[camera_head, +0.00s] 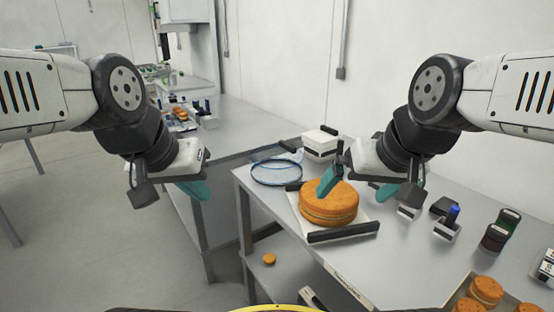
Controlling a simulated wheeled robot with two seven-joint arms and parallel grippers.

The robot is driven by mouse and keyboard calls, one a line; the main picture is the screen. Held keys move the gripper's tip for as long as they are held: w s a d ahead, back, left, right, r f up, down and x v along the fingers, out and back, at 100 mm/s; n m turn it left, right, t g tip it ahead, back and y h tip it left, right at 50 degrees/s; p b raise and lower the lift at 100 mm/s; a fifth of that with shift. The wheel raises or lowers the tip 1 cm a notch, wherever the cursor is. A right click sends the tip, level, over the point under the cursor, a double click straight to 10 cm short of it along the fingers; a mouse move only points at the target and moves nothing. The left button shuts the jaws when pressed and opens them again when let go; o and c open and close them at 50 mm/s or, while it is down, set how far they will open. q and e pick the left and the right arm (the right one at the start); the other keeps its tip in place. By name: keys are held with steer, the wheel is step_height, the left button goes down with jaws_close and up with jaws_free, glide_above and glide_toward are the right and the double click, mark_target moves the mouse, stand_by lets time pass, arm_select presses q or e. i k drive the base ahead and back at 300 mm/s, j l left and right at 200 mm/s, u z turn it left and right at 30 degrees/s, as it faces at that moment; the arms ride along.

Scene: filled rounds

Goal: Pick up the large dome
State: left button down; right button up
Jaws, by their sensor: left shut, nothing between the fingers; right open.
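A clear, round piece with a dark blue rim (277,184), which looks like the large dome, lies at the back left corner of the grey table. Its transparent wall is hard to make out. My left gripper (194,189) is shut and empty, in the air left of the dome and apart from it. My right gripper (358,187) is open and empty, to the right of the dome. One of its teal fingers overlaps a filled orange-brown round cake (330,209) in the picture; I cannot tell whether they touch.
The cake sits on a white board (361,217) with dark handle bars. Dark-lidded jars (496,234) and a tray of small rounds (486,291) are at the right. A small round (269,259) lies on a lower shelf.

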mark_target(279, 164)
steer(key=i+j, duration=0.45)
steer(key=i+j+u, duration=0.15)
steer(key=i+j, duration=0.3)
steer(key=i, duration=0.15)
